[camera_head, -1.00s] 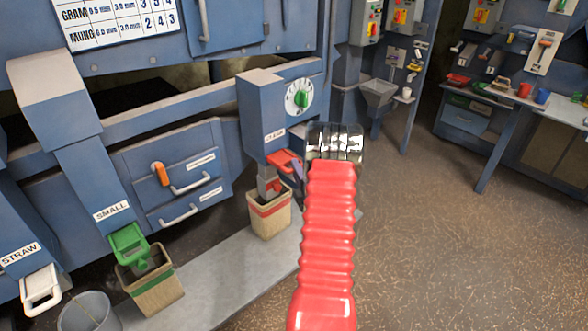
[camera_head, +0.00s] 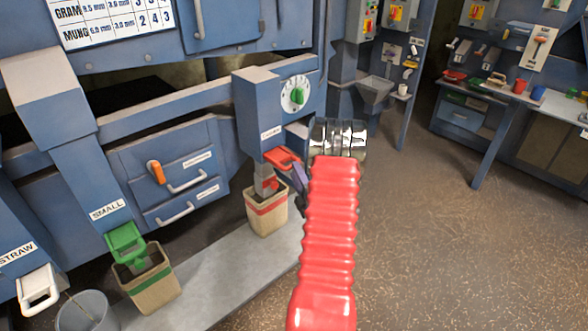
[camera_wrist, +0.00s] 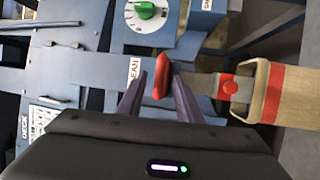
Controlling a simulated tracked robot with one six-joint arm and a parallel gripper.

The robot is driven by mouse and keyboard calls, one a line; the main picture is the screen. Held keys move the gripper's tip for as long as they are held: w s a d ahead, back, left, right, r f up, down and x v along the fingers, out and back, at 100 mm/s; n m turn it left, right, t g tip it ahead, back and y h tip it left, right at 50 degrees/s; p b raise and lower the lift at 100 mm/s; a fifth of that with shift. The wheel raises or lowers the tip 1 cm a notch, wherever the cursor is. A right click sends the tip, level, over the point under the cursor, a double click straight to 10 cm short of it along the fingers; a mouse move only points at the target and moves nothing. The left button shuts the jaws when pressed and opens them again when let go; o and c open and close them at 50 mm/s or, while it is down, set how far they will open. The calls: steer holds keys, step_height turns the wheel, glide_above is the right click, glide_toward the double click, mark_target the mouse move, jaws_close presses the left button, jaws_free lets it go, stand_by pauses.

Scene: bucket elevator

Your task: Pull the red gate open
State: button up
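The red gate (camera_head: 283,158) is a red handle at the lower end of the blue spout labelled CLEAN. In the wrist view its red handle (camera_wrist: 162,76) stands between the tips of my two purple-grey fingers. My gripper (camera_wrist: 160,80) is open around it, with a gap on the left and the right fingertip close to or against the handle; I cannot tell whether they touch. In the head view my red ribbed arm hides most of my gripper (camera_head: 299,175); only a purple finger shows beside the gate.
A striped bin (camera_head: 267,210) stands below the gate. A dial with a green knob (camera_head: 296,95) sits above it. To the left are a green gate (camera_head: 126,243), a white gate (camera_head: 38,288) and a grey bucket (camera_head: 84,312). The floor on the right is clear.

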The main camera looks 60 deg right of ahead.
steer(key=v, duration=1)
stand_by(0.4)
